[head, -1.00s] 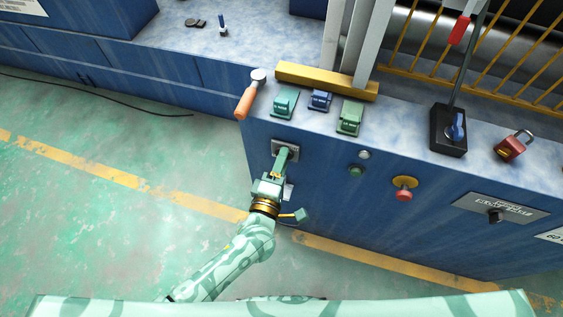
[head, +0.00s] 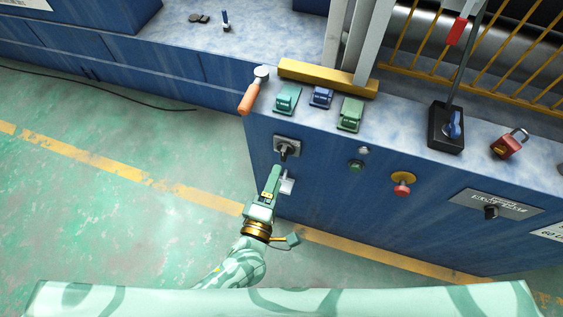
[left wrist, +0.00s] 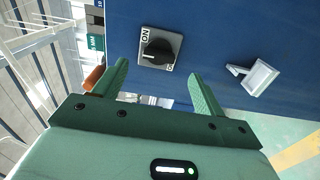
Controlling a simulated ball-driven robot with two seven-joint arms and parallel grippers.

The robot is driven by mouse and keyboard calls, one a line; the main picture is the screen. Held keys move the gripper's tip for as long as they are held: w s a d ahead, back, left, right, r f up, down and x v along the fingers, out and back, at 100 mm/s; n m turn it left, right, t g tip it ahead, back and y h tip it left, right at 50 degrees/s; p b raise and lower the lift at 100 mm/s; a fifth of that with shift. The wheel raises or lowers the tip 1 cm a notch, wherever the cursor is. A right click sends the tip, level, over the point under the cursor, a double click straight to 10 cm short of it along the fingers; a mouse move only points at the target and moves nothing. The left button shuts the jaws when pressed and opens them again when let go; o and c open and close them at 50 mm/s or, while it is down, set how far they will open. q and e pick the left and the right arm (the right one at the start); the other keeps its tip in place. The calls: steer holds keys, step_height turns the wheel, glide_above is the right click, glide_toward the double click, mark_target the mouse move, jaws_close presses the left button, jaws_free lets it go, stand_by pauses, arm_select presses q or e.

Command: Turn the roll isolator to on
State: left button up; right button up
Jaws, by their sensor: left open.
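The isolator switch (head: 287,148), a black rotary knob on a square grey plate, sits on the blue cabinet's front. In the left wrist view the knob (left wrist: 156,50) shows close, with "ON" at the plate's upper left and another small mark at its lower right. I cannot tell for sure which mark the knob points to. My left gripper (head: 273,174) is open and empty, apart from the knob, below it in the head view. Its two green fingers (left wrist: 160,76) stand apart, with the knob beyond and between them. My right gripper is not in view.
A white latch-like part (head: 287,185) is just below the switch. To the right are a green button (head: 356,166), a red stop button (head: 402,189) and another black knob (head: 491,212). An orange-handled tool (head: 248,98) lies at the cabinet's top edge.

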arm_select(q)
steer(key=p+v, duration=0.1)
steer(key=v, duration=0.8)
steer(key=shift+s, duration=0.2)
